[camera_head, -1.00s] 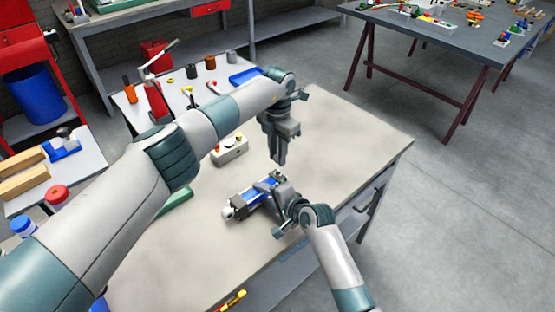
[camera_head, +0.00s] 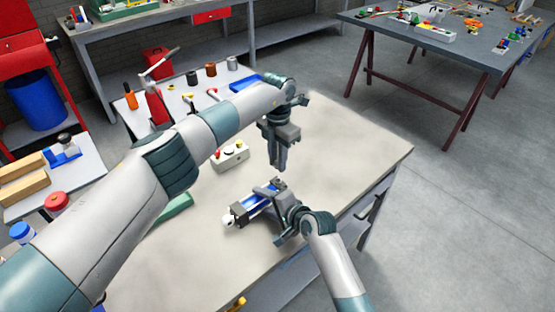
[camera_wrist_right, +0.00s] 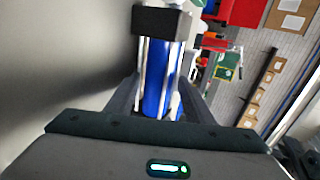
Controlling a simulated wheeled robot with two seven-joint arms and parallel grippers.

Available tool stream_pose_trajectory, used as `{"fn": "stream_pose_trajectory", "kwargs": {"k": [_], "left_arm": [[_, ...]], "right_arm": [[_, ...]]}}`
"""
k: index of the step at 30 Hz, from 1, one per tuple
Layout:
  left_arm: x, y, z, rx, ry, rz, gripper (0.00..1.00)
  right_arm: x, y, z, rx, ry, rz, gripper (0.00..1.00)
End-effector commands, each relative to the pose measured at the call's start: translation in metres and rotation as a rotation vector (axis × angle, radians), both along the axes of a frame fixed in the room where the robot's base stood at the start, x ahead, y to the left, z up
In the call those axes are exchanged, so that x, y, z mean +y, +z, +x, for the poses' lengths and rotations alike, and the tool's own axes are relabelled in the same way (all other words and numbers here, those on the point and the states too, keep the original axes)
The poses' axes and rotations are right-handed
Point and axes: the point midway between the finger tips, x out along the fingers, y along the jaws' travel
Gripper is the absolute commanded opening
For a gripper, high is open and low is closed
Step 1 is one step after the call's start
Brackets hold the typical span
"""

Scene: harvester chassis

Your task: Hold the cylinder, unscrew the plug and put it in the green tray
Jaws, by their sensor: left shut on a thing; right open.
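The cylinder (camera_head: 262,202), with a blue body, metal rods and dark end blocks, lies on the workbench, its white-tipped end to the lower left. It also shows in the right wrist view (camera_wrist_right: 157,75), between the fingers. My right gripper (camera_head: 275,193) is open around the cylinder's body. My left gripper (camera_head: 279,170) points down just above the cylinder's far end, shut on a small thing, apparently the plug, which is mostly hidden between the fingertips. A green edge (camera_head: 178,206), probably the green tray, shows on the bench, mostly hidden behind my left arm.
A white button box (camera_head: 230,156) stands on the workbench (camera_head: 345,150) behind the cylinder. The bench is clear to the right. A side table holds small cans and a blue tray (camera_head: 246,83). A yellow-handled object (camera_head: 237,304) is at the front edge.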

Motion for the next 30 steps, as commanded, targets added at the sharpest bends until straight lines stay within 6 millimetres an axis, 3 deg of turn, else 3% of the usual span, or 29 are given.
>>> {"fn": "stream_pose_trajectory", "kwargs": {"k": [1, 5, 22, 30], "left_arm": [[0.0, -0.002, 0.0, 0.0, 0.0, 0.0, 0.0], [0.0, -0.004, 0.0, 0.0, 0.0, 0.0, 0.0], [0.0, -0.023, 0.0, 0.0, 0.0, 0.0, 0.0], [0.0, -0.026, 0.0, 0.0, 0.0, 0.0, 0.0]], "right_arm": [[-0.004, -0.008, -0.006, 0.015, 0.001, -0.008, 0.56], [-0.009, -0.004, -0.013, 0.014, 0.0, -0.008, 0.56], [-0.05, 0.041, -0.07, -0.001, -0.001, -0.001, 0.56], [-0.06, 0.053, -0.083, -0.003, -0.001, -0.001, 0.56]]}}
